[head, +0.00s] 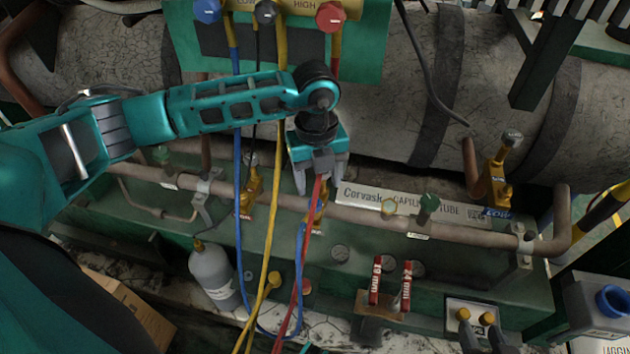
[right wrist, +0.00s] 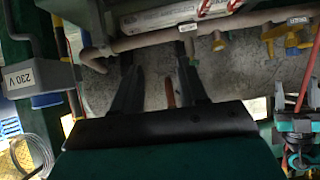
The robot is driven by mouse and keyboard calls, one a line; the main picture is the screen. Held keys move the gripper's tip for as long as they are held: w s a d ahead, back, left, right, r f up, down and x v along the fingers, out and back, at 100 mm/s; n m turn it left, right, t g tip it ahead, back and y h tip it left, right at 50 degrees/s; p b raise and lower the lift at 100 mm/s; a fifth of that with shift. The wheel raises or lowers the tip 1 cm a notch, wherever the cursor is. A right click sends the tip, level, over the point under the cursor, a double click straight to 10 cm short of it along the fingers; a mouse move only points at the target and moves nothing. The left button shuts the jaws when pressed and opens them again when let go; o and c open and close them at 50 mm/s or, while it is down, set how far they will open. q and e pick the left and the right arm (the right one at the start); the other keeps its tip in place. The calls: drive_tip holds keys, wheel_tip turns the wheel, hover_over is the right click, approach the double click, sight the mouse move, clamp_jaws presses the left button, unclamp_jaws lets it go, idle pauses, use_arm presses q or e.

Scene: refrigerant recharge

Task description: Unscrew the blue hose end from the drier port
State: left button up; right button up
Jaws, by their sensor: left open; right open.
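In the head view the blue hose (head: 238,150) drops from the gauge manifold, loops at the bottom and rises to its end (head: 301,234) beside a brass fitting (head: 320,214) on the green base, apparently the drier port. The red hose crosses in front and partly hides the joint. My left gripper (head: 320,184) points down just above this fitting, open, fingers apart; the red hose passes across its jaws. My right gripper (right wrist: 160,66) is open in the right wrist view, nothing clearly between its tips, close to a pipe. I cannot make it out in the head view.
Yellow hoses (head: 268,240) hang left of the fitting. A grey bottle (head: 213,272) stands at lower left. Red-handled tools (head: 406,286) stand in a holder at front. A copper pipe (head: 460,233) runs along the base. A 230 V box (right wrist: 38,78) is left of my right gripper.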

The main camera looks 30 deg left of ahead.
sight(315, 202)
use_arm(q)
drive_tip(key=shift+w+a+f, duration=0.1)
drive_tip(key=shift+w+a, duration=0.05)
drive_tip(key=shift+a, duration=0.35)
drive_tip(key=shift+f+b, duration=0.3)
drive_tip(key=shift+b, duration=0.1)
wheel_tip(315, 202, down, 6)
drive_tip(key=b, duration=0.5)
drive_tip(key=shift+f, duration=0.15)
drive_tip(key=shift+f+b, duration=0.75)
drive_tip(key=shift+b, duration=0.05)
drive_tip(key=shift+r, duration=0.1)
drive_tip(key=shift+d, duration=0.1)
drive_tip(key=c, duration=1.1)
